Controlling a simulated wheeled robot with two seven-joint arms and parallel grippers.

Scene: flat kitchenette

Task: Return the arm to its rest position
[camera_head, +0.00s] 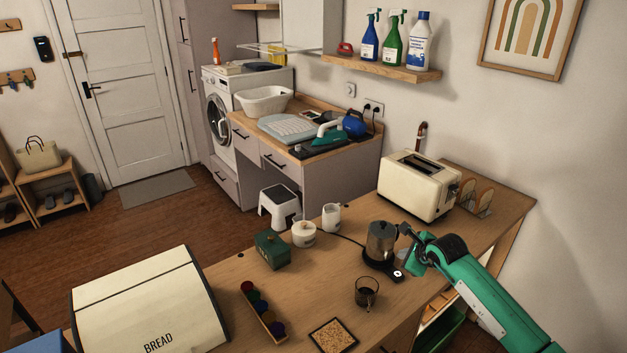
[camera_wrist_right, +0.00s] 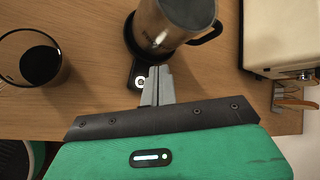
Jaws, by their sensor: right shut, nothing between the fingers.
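My right arm, green with dark joints, reaches in from the lower right in the head view. My right gripper (camera_head: 404,270) is beside the steel kettle (camera_head: 381,241), over the wooden counter. In the right wrist view my right gripper (camera_wrist_right: 157,84) has its grey fingers shut together with nothing between them. They point at the kettle base with its round lit button (camera_wrist_right: 139,82). The kettle (camera_wrist_right: 172,22) stands upright on its base just beyond the fingertips. I cannot tell if the fingers touch the base. My left gripper is not in view.
A glass with dark liquid (camera_head: 366,291) stands in front of the kettle. A cream toaster (camera_head: 418,185) and a toast rack (camera_head: 475,197) stand behind. A green box (camera_head: 272,249), white containers, a pod holder (camera_head: 263,312), a cork mat (camera_head: 333,336) and a bread bin (camera_head: 150,305) lie left.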

